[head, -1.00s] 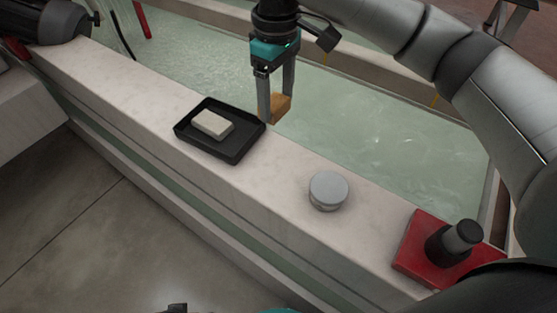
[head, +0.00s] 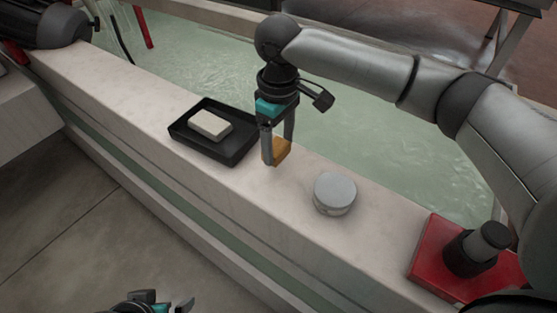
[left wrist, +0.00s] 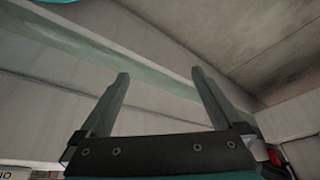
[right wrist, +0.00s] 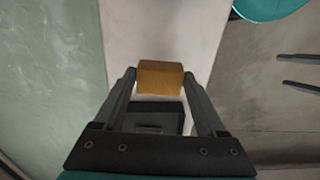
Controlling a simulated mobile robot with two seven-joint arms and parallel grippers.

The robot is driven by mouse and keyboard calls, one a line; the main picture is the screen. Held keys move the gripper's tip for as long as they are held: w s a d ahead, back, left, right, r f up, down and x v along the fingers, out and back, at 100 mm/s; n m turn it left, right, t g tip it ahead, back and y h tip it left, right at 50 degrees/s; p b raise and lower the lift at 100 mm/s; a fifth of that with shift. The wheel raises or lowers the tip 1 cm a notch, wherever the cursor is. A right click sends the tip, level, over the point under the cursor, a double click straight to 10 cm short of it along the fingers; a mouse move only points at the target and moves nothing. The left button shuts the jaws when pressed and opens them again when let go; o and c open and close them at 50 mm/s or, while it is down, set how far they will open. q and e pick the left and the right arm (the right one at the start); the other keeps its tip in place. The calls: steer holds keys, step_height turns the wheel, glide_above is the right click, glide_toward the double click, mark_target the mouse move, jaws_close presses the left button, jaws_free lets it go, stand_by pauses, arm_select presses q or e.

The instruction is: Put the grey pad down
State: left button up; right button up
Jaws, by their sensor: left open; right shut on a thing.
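My right gripper (head: 273,158) is shut on an orange-brown block (head: 282,151). In the head view it hangs over the pale ledge, between the black tray and a grey round puck. The right wrist view shows the block (right wrist: 160,77) between the fingertips, with the ledge beyond it. A light grey-white pad (head: 210,124) lies in the black tray (head: 232,157). The held block looks orange-brown, not grey. Whether it touches the ledge, I cannot tell. My left gripper (left wrist: 160,74) is open and empty; part of it shows at the bottom of the head view.
The grey round puck (head: 335,192) sits on the ledge (head: 100,92) right of the held block. A red plate (head: 432,265) with a black, grey-topped knob (head: 477,248) is farther right. Greenish water (head: 400,145) lies behind the ledge. Bare ledge shows between tray and puck.

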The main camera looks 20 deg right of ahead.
mark_target(279, 147)
steer(key=shift+f+b, duration=0.35)
steer(key=shift+f, duration=0.35)
step_height(279, 147, down, 2)
steer(key=shift+f+b, duration=0.2)
steer(key=shift+b, duration=0.45)
steer(key=shift+f, duration=0.3)
arm_select(q)
steer(key=shift+w+d+r+t+h, duration=0.3)
steer(key=shift+w+d+r+t, duration=0.1)
steer(key=shift+w+d+t, duration=0.2)
steer(key=shift+w+d+r+t+h, duration=0.3)
steer(key=shift+w+d+r+t, duration=0.1)
steer(key=shift+w+d+t, duration=0.2)
steer(key=shift+s, duration=0.1)
arm_select(e)
steer(key=o, duration=1.2)
steer(key=shift+f, duration=0.1)
arm_select(q)
steer(key=shift+s+a+r+g, duration=0.1)
steer(key=shift+s+a+g, duration=0.1)
steer(key=shift+a+g, duration=0.1)
arm_select(e)
steer(key=shift+o, duration=0.2)
